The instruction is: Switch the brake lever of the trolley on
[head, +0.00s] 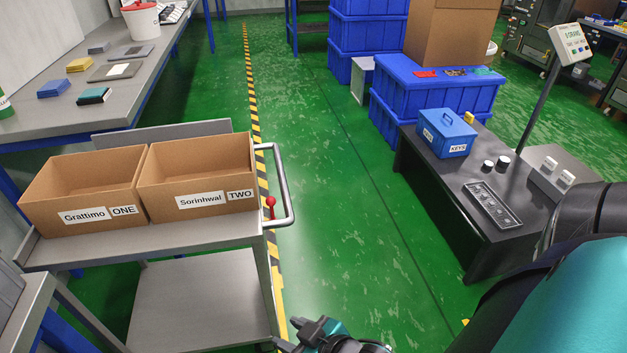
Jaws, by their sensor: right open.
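The trolley (200,236) is a grey two-shelf cart at the left, with a curved metal push handle (284,185) on its right side. The brake lever (270,202) is a small lever with a red knob at the trolley's right edge, inside the handle loop. The knob is above a red lower part. My right gripper (283,335) is at the bottom centre, below and apart from the lever, partly cut off by the picture edge. It is open, and I see nothing in it. My left gripper is not in view.
Two open cardboard boxes, labelled ONE (84,190) and TWO (197,178), stand on the trolley top. A dark low table (440,191) with a blue key box (446,133) is at the right. Green floor (345,210) lies clear between trolley and table.

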